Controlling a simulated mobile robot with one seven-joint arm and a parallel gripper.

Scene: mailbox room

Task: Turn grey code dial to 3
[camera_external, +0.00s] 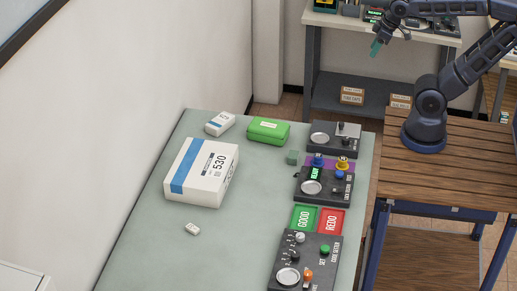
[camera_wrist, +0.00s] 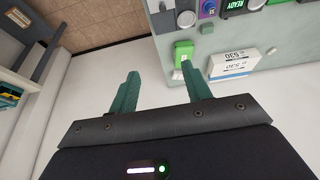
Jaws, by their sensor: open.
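A dark control box (camera_external: 300,265) stands at the near end of the green-grey table. A small grey knob (camera_external: 300,237) sits at its top left, above a black knob (camera_external: 294,254); it may be the grey code dial. Its setting is too small to read. My gripper (camera_external: 376,48) is high at the upper right, beyond the table's far end and far from this box. In the wrist view, my gripper (camera_wrist: 160,68) has its two green fingers apart with nothing between them.
A large white parcel (camera_external: 203,172), a green box (camera_external: 268,131) and a small white box (camera_external: 220,123) stand on the table (camera_external: 160,250). Two more dark devices (camera_external: 335,138) (camera_external: 324,187) line its right side. Green and red trays (camera_external: 304,218) (camera_external: 331,222) lie between devices.

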